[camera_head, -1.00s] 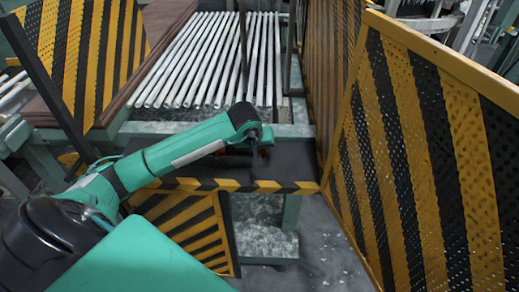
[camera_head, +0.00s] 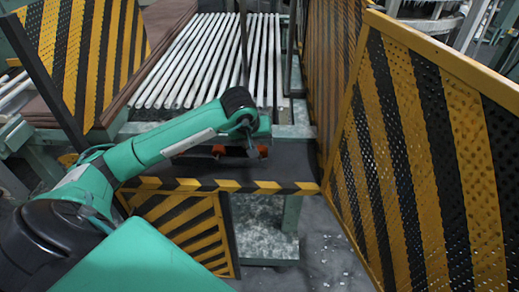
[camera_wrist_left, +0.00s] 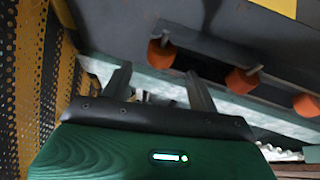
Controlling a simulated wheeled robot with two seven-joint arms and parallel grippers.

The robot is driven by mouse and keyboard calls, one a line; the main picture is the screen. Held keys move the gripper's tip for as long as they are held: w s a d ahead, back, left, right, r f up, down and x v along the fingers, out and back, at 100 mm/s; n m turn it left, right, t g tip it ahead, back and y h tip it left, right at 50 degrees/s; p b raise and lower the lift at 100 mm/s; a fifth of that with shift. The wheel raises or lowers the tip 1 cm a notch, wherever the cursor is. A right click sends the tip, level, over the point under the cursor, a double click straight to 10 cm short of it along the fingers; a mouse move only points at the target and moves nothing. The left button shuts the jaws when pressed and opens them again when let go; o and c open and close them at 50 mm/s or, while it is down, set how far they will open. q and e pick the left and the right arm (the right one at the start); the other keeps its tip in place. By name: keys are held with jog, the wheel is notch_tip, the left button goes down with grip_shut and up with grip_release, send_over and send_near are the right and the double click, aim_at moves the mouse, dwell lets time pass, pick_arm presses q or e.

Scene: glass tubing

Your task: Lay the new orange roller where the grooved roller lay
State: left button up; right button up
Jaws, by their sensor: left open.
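Three orange rollers show in the left wrist view: one at the upper middle (camera_wrist_left: 161,53), one to its right (camera_wrist_left: 242,80) and one near the right edge (camera_wrist_left: 307,105). They sit spaced in a row along a dark slot, each with a short pale pin. I cannot tell which is new, and no grooves can be made out. A small orange patch (camera_head: 218,149) shows beside my left wrist in the head view. My left gripper (camera_wrist_left: 158,72) is open and empty, its fingers pointing towards the rollers, apart from them. It also shows in the head view (camera_head: 252,150), partly hidden by the arm. My right gripper is out of view.
White glass tubes (camera_head: 205,60) lie in a row behind the bench. A yellow-black edge strip (camera_head: 230,186) runs along the dark bench's front. Striped perforated panels stand at the right (camera_head: 420,140) and left (camera_head: 85,50), limiting side room.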

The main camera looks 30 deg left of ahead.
pick_arm(q)
jog(key=v, duration=0.6)
jog(key=shift+r+b, duration=0.3)
jog(key=shift+b, duration=0.1)
jog(key=shift+s, duration=0.15)
